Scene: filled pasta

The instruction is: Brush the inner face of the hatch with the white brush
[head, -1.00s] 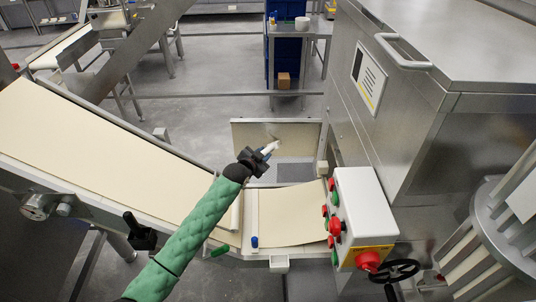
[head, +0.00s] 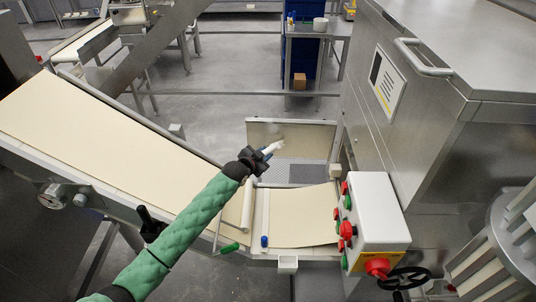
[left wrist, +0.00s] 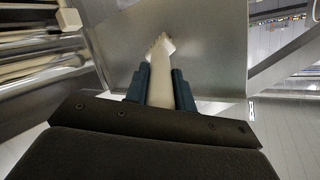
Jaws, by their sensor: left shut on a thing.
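The hatch (head: 310,134) stands open as an upright metal panel beyond the short belt, with a smudge on its face. My left gripper (head: 262,155) is shut on the white brush (head: 273,147) and holds it in front of the hatch's left half. In the left wrist view the brush (left wrist: 160,80) sits between the two dark blue fingers (left wrist: 160,88), with its bristle end toward the metal hatch face (left wrist: 205,45). The bristles look close to or against that face; contact cannot be told for sure. My right gripper is not in view.
A long inclined belt (head: 90,120) lies at left, and a short belt (head: 300,215) lies in front of the hatch. A control box (head: 375,215) with red and green buttons and a large steel machine (head: 440,130) stand at right. A perforated plate (head: 305,173) lies below the hatch.

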